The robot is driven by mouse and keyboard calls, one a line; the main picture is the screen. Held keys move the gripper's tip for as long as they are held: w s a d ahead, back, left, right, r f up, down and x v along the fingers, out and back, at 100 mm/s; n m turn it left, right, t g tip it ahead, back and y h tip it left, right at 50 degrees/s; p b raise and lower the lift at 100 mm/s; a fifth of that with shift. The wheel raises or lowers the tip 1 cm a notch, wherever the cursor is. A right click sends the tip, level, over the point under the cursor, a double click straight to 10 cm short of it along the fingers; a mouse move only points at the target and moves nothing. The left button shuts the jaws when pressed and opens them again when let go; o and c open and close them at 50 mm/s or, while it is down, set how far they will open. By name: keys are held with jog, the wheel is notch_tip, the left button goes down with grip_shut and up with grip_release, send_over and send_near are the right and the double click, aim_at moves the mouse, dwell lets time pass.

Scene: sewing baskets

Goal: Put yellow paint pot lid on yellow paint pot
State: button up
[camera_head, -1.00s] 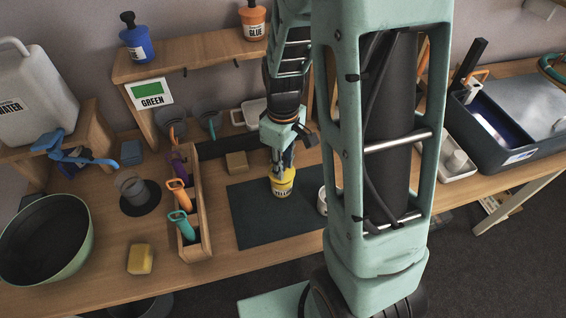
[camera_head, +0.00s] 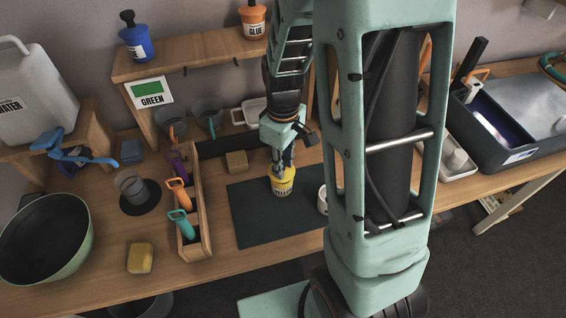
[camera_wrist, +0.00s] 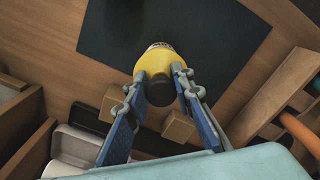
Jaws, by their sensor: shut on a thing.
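The yellow paint pot (camera_head: 283,184), with a white label, stands on the dark mat (camera_head: 262,228). My gripper (camera_head: 282,166) is right above it, pointing down. In the wrist view, my gripper's two fingers (camera_wrist: 161,86) sit on either side of a yellow top with a dark round knob, which looks like the yellow paint pot lid (camera_wrist: 160,64). My gripper is shut on it. The pot's label shows just beyond the lid. Lid and pot look in line, but I cannot tell whether the lid is fully seated. The fingers hide part of the pot's top.
A wooden tool rack (camera_head: 202,205) with orange and teal handled tools stands left of the mat. A small wooden block (camera_head: 237,162) lies behind the mat. A white round container (camera_head: 322,200) is close on the right. The front of the mat is clear.

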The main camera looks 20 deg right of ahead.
jog(key=shift+f+b, duration=0.6)
jog(key=shift+f, duration=0.1)
jog(key=o, duration=1)
jog(key=shift+c, duration=0.2)
jog(key=shift+r, duration=0.1)
notch_tip(320, 180, up, 12)
jog(key=shift+f, duration=0.1)
